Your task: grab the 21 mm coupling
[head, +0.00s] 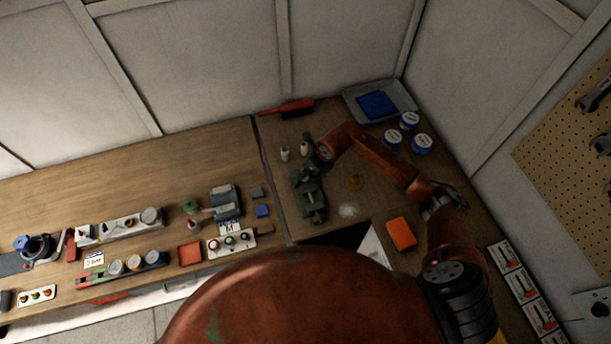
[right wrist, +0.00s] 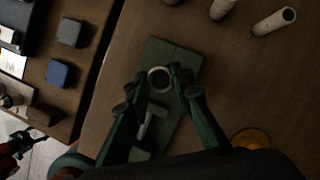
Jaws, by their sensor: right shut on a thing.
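My right gripper (right wrist: 150,92) is shut on a pale ring-shaped coupling (right wrist: 159,79), seen end-on between the fingertips in the right wrist view. The green vise (right wrist: 175,62) lies behind it; I cannot tell whether the coupling touches it. In the head view, the right arm reaches left to the vise (head: 309,197), and its gripper (head: 308,150) is small and dark. No size marking is readable. A dark shape at the right wrist view's lower left may be my left gripper (right wrist: 25,142); its jaws are unclear.
A brass-coloured round piece (head: 354,183) and an orange block (head: 401,233) are right of the vise. Blue-and-white tins (head: 421,143) and a grey tray (head: 402,95) stand at the back right. Small blocks (head: 262,211) and a switch panel (head: 232,243) are left.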

